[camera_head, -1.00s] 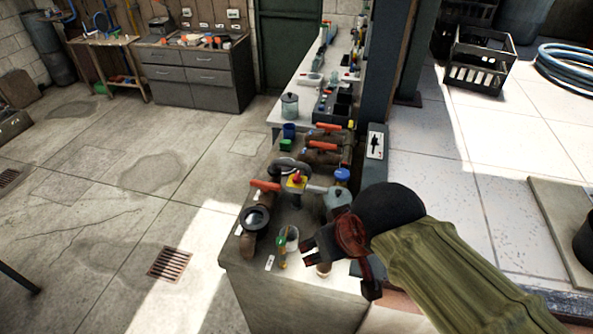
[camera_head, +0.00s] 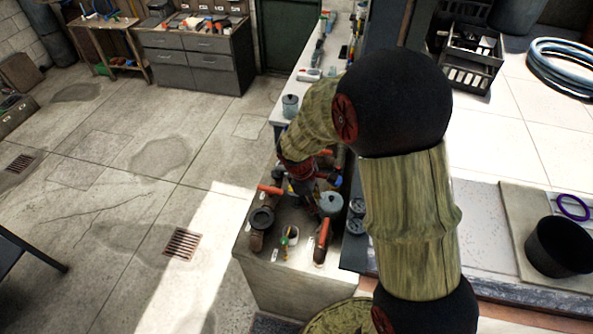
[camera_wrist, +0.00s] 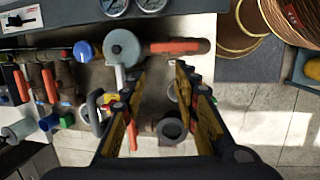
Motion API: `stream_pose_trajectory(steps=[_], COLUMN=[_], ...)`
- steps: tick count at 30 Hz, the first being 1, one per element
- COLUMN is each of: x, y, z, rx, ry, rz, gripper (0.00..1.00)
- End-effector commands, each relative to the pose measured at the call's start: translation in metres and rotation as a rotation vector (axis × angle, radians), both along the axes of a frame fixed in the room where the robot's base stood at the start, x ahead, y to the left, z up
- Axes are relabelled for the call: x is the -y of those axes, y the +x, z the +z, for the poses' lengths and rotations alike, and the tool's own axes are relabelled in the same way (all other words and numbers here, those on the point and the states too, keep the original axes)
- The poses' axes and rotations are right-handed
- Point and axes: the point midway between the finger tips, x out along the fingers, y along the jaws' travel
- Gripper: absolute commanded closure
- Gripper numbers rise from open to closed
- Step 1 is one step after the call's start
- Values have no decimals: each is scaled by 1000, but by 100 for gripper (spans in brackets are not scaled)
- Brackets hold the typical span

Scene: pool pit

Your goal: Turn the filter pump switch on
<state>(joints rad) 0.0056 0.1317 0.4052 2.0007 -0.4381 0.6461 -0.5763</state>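A white plate with a small black lever (camera_wrist: 22,19), which looks like the switch, sits at the upper left of the wrist view. Its label is too small to read and I cannot tell its on or off state. In the head view my arm hides that place. My gripper (camera_wrist: 160,73) is open, with nothing between its fingers; in the head view it points down over the bench (camera_head: 290,281), partly hidden by its own wrist (camera_head: 309,190). The plate lies well to the left of the fingers and apart from them.
Below the gripper are a grey lidded pot (camera_wrist: 122,46), an orange-handled valve (camera_wrist: 178,46), a black flanged pipe (camera_wrist: 172,130) and a blue cap (camera_wrist: 84,51). Gauges (camera_wrist: 152,4) stand beyond. A black bucket (camera_head: 560,246) is at right. The left floor is mostly clear.

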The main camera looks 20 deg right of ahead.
Motion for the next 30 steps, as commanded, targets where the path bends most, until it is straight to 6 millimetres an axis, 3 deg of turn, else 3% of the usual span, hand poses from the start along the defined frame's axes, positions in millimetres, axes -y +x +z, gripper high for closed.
stream_pose_trajectory(steps=[9, 14, 18, 23, 30], x=[7, -1, -6, -7, -1], y=[98, 146, 156, 157, 165], z=[-65, -52, -50, -52, -79], rx=[-112, -99, -118, -137, -141], ry=[-92, -181, -218, -230, -229], rz=[904, 1283, 1473, 1546, 1550], gripper=[70, 70, 70, 70, 70])
